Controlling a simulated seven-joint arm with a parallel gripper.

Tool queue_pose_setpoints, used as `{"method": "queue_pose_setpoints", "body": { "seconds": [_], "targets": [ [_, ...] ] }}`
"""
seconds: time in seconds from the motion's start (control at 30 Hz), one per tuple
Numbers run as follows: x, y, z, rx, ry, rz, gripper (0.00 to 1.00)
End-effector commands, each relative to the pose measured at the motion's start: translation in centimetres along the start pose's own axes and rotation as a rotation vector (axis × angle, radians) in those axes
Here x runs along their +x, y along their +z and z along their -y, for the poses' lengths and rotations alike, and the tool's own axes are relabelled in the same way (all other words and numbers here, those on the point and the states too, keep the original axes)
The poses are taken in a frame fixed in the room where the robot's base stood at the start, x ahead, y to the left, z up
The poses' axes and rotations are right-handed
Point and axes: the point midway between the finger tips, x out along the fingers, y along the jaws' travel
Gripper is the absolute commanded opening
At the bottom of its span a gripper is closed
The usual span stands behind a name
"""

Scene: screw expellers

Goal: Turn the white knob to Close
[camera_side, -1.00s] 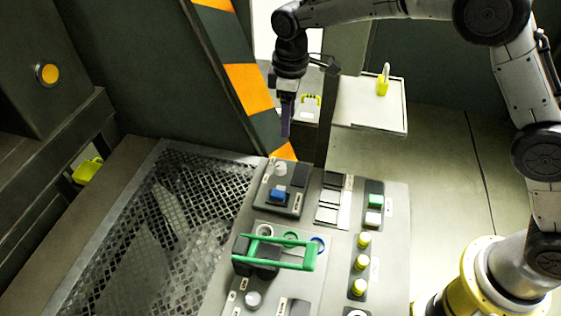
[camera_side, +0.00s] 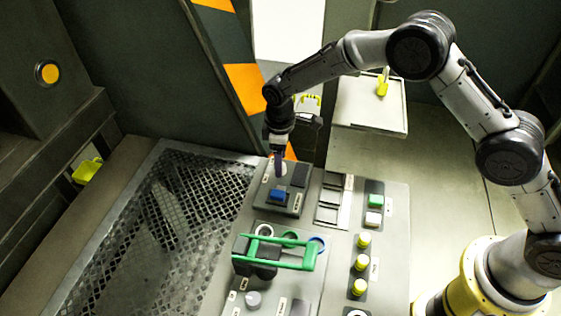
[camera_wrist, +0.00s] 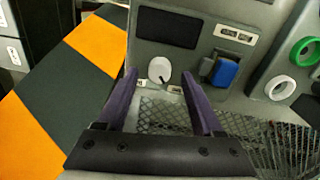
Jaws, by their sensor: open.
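The white knob (camera_wrist: 159,68) is on the dark grey panel in the wrist view, with its dark pointer mark toward the bottom of that picture. Small label plates sit beside it; their words are too small to read. My gripper (camera_wrist: 158,75) is open, with one purple finger on each side of the knob in that picture. I cannot tell whether the fingers touch it or are still above it. In the side view my gripper (camera_side: 279,172) points down over the far end of the console and hides this knob.
A blue switch (camera_wrist: 224,72) is right beside the knob; it also shows in the side view (camera_side: 277,195). A green handle (camera_side: 275,252), several yellow buttons (camera_side: 361,262) and another white knob (camera_side: 253,299) are nearer the camera. A mesh grate (camera_side: 165,230) lies left.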

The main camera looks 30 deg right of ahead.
Motion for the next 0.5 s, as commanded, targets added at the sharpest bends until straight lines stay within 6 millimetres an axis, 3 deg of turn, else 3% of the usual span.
{"method": "queue_pose_setpoints", "body": {
  "seconds": [0.17, 0.47, 0.5],
  "targets": [
    [1.28, 0.03, -0.01, 0.0, 0.0, 0.0, 0.68],
    [1.45, 0.01, -0.02, 0.0, 0.0, -0.001, 0.68],
    [1.44, 0.01, -0.02, 0.0, 0.0, -0.001, 0.63]
  ]
}}
